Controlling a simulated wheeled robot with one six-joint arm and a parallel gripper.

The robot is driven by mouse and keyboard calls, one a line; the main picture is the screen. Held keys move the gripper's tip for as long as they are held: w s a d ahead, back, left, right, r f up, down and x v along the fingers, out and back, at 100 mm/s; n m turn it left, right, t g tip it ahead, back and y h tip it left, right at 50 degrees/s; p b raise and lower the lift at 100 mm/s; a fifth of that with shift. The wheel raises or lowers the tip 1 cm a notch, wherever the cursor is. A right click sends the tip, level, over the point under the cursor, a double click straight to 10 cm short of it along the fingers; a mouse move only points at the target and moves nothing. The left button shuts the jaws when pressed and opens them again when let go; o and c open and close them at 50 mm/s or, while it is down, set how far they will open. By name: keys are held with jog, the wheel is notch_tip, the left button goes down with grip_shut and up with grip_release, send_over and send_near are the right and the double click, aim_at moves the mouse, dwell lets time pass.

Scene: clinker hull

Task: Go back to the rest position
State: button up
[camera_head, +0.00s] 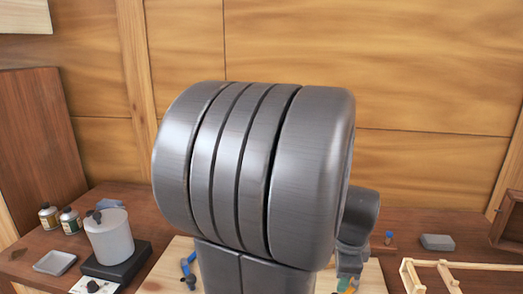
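A large grey ribbed arm link of mine fills the middle of the head view. A smaller grey link of mine shows behind it at the right. My gripper is not in view, so I cannot see whether it holds anything. My arm hides the middle of the bench and much of the pale wooden board (157,284).
On the left of the brown bench stand a grey pot (109,238) on a black base (117,262), two small bottles (70,221) and a shallow grey dish (54,263). On the right are a grey block (437,242) and a pale wooden frame (455,269). A wooden wall (420,70) rises behind.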

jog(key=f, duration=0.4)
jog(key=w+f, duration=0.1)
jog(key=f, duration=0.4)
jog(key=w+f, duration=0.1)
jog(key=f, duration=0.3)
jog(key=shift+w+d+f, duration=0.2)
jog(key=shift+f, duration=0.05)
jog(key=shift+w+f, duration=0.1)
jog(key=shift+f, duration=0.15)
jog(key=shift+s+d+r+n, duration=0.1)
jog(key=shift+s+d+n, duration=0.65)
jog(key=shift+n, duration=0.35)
